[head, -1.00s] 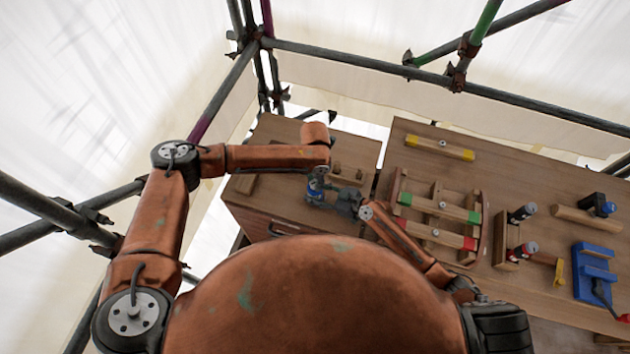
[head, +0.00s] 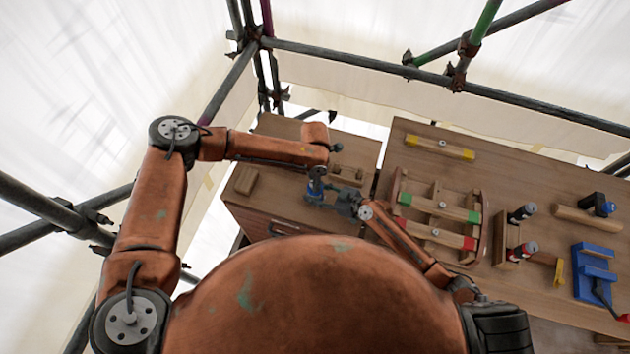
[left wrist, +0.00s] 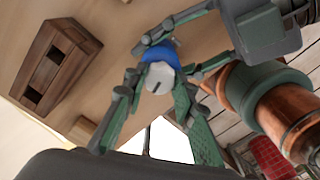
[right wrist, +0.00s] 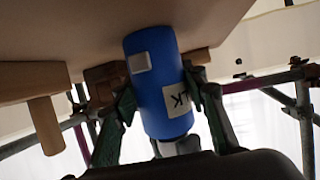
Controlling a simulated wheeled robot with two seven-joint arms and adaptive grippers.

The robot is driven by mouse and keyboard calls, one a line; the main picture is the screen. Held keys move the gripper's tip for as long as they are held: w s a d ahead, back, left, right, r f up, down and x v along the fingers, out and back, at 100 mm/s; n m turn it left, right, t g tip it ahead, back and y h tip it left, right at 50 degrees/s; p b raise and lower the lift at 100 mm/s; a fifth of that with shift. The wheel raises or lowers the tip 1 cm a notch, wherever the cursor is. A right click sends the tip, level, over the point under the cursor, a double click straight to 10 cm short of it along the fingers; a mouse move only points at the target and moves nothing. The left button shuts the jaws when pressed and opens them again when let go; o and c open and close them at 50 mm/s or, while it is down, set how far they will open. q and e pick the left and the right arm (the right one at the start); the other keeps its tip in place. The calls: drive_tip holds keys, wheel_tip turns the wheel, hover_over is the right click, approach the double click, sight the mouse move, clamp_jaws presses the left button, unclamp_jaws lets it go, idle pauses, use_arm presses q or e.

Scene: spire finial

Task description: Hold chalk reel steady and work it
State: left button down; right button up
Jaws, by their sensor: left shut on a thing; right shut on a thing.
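The chalk reel (head: 316,186) is a small blue cylinder held over the left worktop. In the right wrist view its blue body (right wrist: 158,90) carries a white label with dark letters, partly covered. My right gripper (head: 335,200) is shut on this blue body, with a finger on either side. In the left wrist view the reel's blue part (left wrist: 160,52) has a pale, slotted end piece (left wrist: 160,78). My left gripper (left wrist: 158,84) is around that pale end, its fingers shut on it. In the head view my left arm partly hides this grip.
A slotted wooden block (head: 347,174) stands just right of the reel, and a small wooden block (head: 246,180) lies left. The right bench holds a wooden frame with green and red bars (head: 440,208), a yellow-ended bar (head: 440,147) and a blue fixture (head: 592,272). Scaffold poles surround the benches.

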use_arm(q)
drive_tip(key=shift+w, duration=0.15)
drive_tip(key=c, duration=1.6)
unclamp_jaws()
wheel_tip(320, 180, up, 12)
drive_tip(key=shift+r, duration=0.1)
